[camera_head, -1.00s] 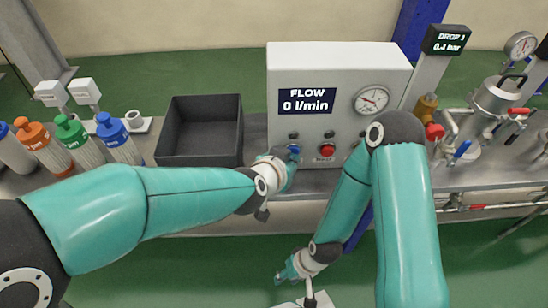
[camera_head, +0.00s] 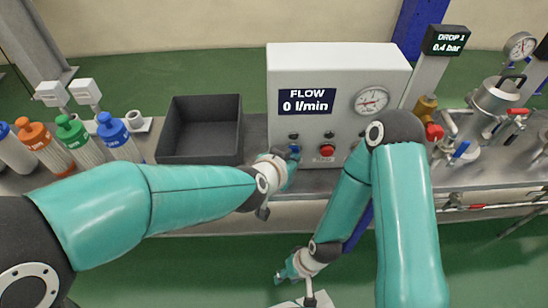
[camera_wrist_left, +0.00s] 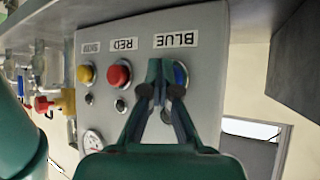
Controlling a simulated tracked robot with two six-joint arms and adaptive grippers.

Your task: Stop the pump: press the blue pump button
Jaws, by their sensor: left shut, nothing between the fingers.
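The control box (camera_head: 282,75) stands on the bench, its display reading FLOW 0 l/min. The blue pump button (camera_head: 294,148) is low on its front panel, left of the red button (camera_head: 327,150). My left gripper (camera_head: 287,158) is at the blue button. In the left wrist view, its fingertips (camera_wrist_left: 160,88) are shut and empty in front of the panel, under the BLUE label. The blue button (camera_wrist_left: 180,75) shows just right of the fingers, partly hidden by them. I cannot tell whether they touch it. My right gripper (camera_head: 284,274) hangs low, away from the box; its jaws are unclear.
In the left wrist view, a red button (camera_wrist_left: 118,76) and a yellow button (camera_wrist_left: 86,74) sit beside the blue one. A dark open tray (camera_head: 172,135) stands left of the box, with several colour-capped filters further left. Pipes and a metal vessel (camera_head: 494,105) are at right.

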